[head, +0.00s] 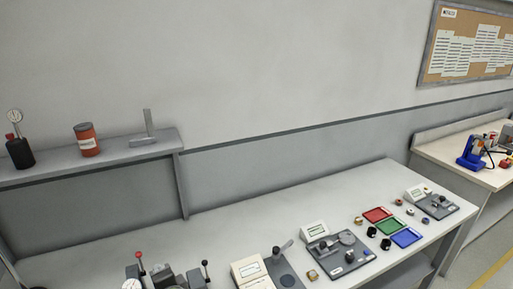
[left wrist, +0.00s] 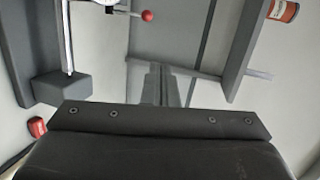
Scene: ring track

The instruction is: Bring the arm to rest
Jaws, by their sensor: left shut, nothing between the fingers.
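My left gripper (left wrist: 157,86) shows in the left wrist view as two grey fingers close together beyond the dark wrist plate. The fingers are shut with nothing between them. In the head view I cannot clearly make out my left gripper. My right gripper is in neither view.
A long grey bench (head: 235,226) holds lever devices (head: 168,277), display units, a red tray (head: 377,214), a green tray (head: 391,227) and a blue tray (head: 407,238). Above it, a shelf (head: 110,155) carries an orange can (head: 87,140). A grey fixture (left wrist: 62,88) is left in the wrist view.

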